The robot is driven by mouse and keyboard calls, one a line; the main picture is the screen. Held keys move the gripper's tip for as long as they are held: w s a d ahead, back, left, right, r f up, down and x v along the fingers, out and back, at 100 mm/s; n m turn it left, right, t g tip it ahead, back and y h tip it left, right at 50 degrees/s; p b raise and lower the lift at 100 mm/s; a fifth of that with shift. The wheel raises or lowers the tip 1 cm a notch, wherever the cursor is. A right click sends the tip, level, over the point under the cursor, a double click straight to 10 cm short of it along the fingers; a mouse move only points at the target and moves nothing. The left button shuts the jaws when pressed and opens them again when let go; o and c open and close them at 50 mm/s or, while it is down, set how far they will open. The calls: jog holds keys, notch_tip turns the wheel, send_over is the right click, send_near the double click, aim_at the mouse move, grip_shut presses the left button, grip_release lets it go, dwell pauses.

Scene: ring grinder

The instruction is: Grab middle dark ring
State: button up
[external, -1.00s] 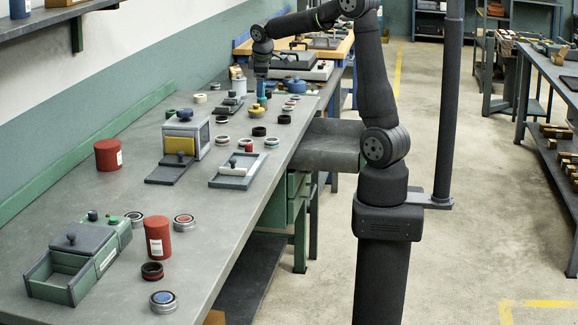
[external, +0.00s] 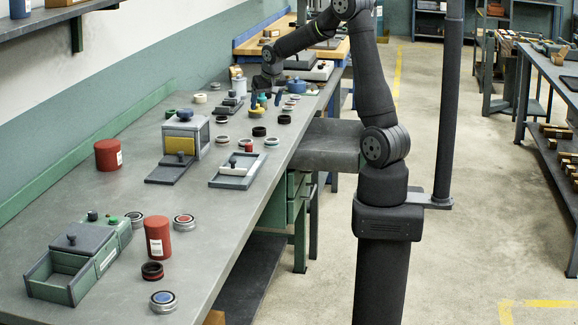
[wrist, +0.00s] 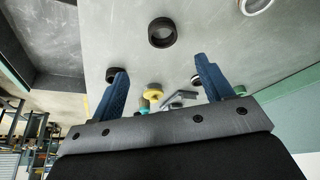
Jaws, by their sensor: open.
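My gripper (external: 266,100) is open and empty above the far part of the bench. Its two blue fingers point down, and they also show spread apart in the wrist view (wrist: 160,75). Two dark rings lie on the bench nearer the camera than the gripper: one (external: 259,131) left of the other (external: 284,119). In the wrist view a large dark ring (wrist: 162,32) lies beyond the gap between the fingers, apart from both.
A yellow and teal piece (wrist: 153,93) stands close to the fingers. Bare bench lies between the nearer objects.

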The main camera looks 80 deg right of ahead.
send_over(259, 132)
jog(key=s, duration=0.1)
jog(key=f, duration=0.5)
jog(key=shift+s+d+f, duration=0.2)
jog(key=shift+d, duration=0.2)
jog(key=shift+w+a+x, duration=0.1)
jog(key=shift+x, duration=1.2)
jog(key=shift+w+a+x, duration=0.1)
jog(key=shift+x, duration=1.25)
jog(key=c, duration=1.1)
jog(key=shift+c, duration=0.2)
jog(key=shift+r, duration=0.15)
